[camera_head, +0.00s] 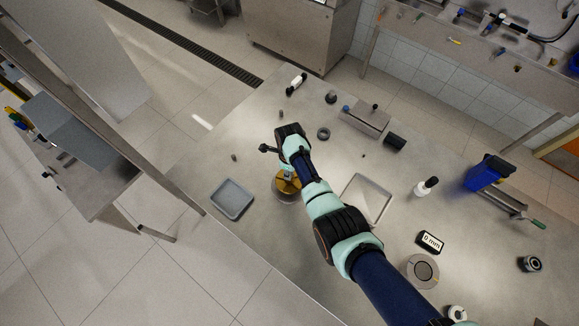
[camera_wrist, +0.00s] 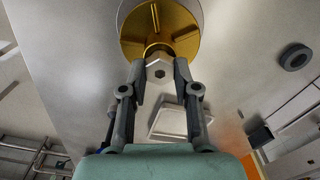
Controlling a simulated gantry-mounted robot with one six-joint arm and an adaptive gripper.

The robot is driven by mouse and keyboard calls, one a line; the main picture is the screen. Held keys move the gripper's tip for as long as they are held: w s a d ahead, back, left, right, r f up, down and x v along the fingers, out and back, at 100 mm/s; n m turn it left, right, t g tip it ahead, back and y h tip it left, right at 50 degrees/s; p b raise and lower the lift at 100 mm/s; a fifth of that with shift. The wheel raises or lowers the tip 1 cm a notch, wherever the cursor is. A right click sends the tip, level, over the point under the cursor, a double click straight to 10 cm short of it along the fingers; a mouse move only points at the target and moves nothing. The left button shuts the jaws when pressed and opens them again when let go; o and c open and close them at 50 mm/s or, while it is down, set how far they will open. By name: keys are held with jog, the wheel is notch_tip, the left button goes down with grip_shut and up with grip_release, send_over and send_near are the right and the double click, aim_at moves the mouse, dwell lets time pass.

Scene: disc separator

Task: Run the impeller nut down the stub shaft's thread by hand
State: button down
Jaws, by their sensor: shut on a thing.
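The brass-coloured impeller (camera_head: 284,187) sits on a round base on the steel bench, under the end of my arm. In the wrist view the impeller (camera_wrist: 133,40) fills the top centre, with raised vanes and a hub. My gripper (camera_wrist: 159,82) is shut on the nut, one finger on each side. In the head view my gripper (camera_head: 289,172) hides the nut. The stub shaft's thread is hidden, so I cannot tell how far down the nut sits.
A grey tray (camera_head: 232,198) lies left of the impeller and a pale tray (camera_head: 383,194) right of it, close to my arm. A black ring (camera_head: 323,133), a metal block (camera_head: 366,122) and a black cylinder (camera_head: 394,142) stand behind. A display block (camera_head: 431,242) lies right.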

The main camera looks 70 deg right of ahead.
jog(key=shift+r+m, duration=0.15)
jog(key=shift+m, duration=1.45)
jog(key=m, duration=0.3)
jog(key=c, duration=0.8)
grip_release()
